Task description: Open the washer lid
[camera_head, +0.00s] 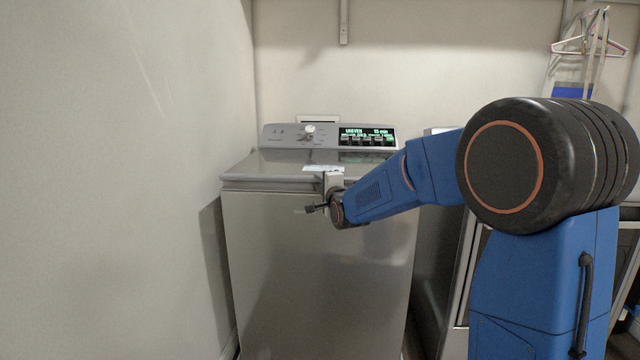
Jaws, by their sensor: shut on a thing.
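The washer (310,265) is a grey top-loading machine standing against the back wall. Its lid (270,165) lies flat and looks closed on top. The control panel (327,135) with a knob and a lit green display is at its back. My gripper (325,174) is at the front edge of the lid, near the middle. It is shut on the lid's front edge, though the fingertips are small and the exact contact is hard to see. My blue arm comes in from the right and covers part of the washer's front right side.
A plain wall (120,180) stands close on the left of the washer. A grey appliance or frame stands to the right, partly hidden by my arm. Hangers (588,46) hang at the upper right. The space above the lid is clear.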

